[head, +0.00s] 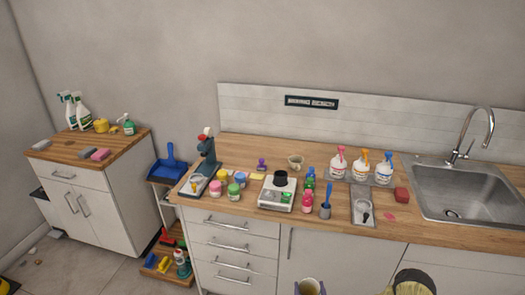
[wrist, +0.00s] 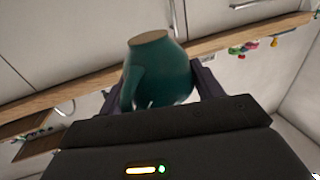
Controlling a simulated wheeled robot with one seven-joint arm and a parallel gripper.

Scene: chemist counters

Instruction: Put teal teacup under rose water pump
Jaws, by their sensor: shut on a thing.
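The teal teacup (wrist: 165,80) is between the fingers of my gripper (wrist: 160,92) in the wrist view, its tan end away from the palm and its handle at the left. My gripper is shut on it. Three pump bottles stand on the counter before the sink: one with a pink pump (head: 338,162), one orange (head: 361,165), one blue (head: 384,168). Their labels are too small to read, so I cannot confirm which is rose water.
A scale (head: 277,193), colored jars (head: 222,178), small bottles (head: 307,200) and a grey tray (head: 363,206) crowd the wooden counter. A beige cup (head: 295,162) stands near the wall. The sink (head: 470,190) is at the right. A side cabinet (head: 85,180) stands at the left.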

